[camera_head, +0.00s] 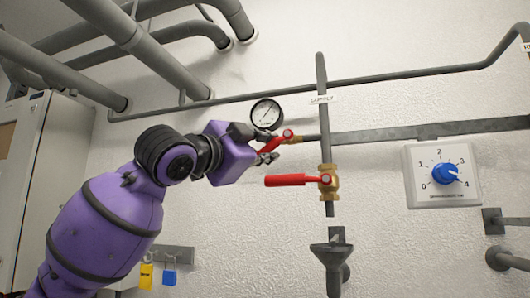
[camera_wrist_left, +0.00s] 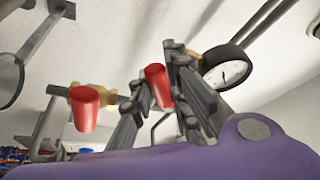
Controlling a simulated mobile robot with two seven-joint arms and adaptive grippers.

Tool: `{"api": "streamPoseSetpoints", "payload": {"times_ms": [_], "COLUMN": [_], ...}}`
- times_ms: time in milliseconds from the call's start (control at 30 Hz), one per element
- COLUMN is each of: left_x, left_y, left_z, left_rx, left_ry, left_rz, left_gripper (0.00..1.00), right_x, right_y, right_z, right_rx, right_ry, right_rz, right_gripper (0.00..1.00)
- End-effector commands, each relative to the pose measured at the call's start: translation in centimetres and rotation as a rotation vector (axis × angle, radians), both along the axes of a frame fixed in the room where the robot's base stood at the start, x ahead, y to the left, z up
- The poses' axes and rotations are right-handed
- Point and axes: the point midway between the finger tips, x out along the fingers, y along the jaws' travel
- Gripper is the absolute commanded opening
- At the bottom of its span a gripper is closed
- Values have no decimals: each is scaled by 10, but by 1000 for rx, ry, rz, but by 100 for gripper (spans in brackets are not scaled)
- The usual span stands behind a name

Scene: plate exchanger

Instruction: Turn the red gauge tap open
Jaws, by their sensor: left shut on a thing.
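The red gauge tap (camera_head: 274,144) sits on a brass fitting beside the supply pipe, just below the round pressure gauge (camera_head: 266,114). Its handle slants down and left from the hub. My left gripper (camera_head: 264,148) is shut on this handle, coming from the left, and hides part of it. In the left wrist view, the red handle (camera_wrist_left: 157,84) lies between the two fingers of the gripper (camera_wrist_left: 158,75). The gauge (camera_wrist_left: 227,73) shows right of them. My right gripper is not in view.
A second red lever (camera_head: 288,180) on a brass valve (camera_head: 328,182) points left, close below my gripper. A grey funnel (camera_head: 332,254) is under its pipe. A blue dial (camera_head: 445,174) is on the right wall. Yellow and blue tags (camera_head: 169,277) hang lower left.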

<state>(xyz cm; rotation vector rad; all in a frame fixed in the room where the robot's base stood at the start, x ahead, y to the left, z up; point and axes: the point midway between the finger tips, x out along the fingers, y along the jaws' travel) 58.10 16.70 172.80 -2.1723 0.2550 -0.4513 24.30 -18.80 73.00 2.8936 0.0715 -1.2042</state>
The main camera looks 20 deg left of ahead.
Motion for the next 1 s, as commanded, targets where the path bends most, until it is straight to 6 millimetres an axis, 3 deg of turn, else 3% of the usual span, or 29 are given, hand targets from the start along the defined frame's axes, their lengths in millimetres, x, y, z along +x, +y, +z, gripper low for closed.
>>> {"api": "streamPoseSetpoints", "payload": {"times_ms": [467, 1000], "left_x": [0, 0], "left_y": [1, 10], "left_z": [1, 22], "left_rx": [36, 400], "left_ry": [0, -12], "left_rz": [1, -1], "left_gripper": [0, 0], "right_x": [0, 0], "right_y": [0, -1], "right_z": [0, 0], "right_rx": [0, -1], "right_ry": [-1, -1], "right_rz": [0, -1], "right_gripper": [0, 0]}}
